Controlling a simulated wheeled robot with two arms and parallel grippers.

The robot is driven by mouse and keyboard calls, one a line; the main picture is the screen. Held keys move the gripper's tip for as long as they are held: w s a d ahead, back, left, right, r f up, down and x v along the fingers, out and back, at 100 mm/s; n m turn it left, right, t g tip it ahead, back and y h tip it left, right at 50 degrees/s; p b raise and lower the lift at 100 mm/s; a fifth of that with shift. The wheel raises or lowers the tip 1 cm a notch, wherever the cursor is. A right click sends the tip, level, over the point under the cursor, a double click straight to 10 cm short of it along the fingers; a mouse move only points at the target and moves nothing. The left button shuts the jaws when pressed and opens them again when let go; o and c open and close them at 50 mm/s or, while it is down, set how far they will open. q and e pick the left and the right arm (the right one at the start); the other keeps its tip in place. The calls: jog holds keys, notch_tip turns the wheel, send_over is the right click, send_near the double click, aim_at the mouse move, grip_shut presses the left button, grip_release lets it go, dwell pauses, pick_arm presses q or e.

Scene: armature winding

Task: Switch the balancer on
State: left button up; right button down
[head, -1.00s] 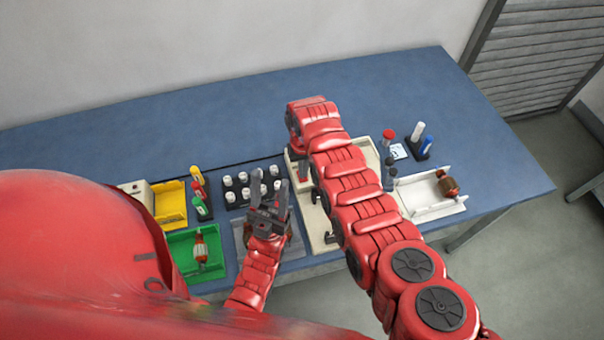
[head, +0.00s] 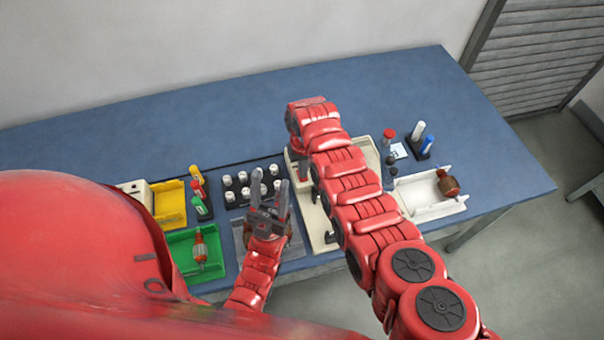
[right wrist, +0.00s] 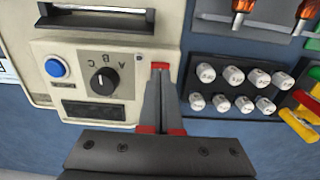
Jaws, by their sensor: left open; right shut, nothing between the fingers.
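The balancer is a cream machine (head: 318,232), partly hidden behind my right arm in the head view. In the right wrist view its cream panel (right wrist: 120,62) carries a blue button (right wrist: 57,67), a black knob (right wrist: 104,81) marked A, B, C and a dark slot or display. My right gripper (right wrist: 160,75) is shut and empty, its fingertips over the panel's edge beside the knob. A small red patch shows right at the fingertips; I cannot tell whether they touch the panel. My left gripper (head: 270,178) is open and empty, left of the machine.
A black rack of white cylinders (head: 236,203) stands left of the machine. Further left are a green tray (head: 185,242) with an armature (head: 200,248) and a yellow bin (head: 170,210). A white tray (head: 415,198) with another armature (head: 448,184) lies right. The table's back is clear.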

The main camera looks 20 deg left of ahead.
jog(key=shift+f+b, duration=0.5)
jog(key=shift+f, duration=0.1)
dwell(0.3)
jog(key=shift+r+p, duration=1)
jog(key=shift+r, duration=0.3)
jog(key=shift+r+p, duration=1)
jog(key=shift+r, duration=1.25)
jog(key=shift+s+f, duration=0.1)
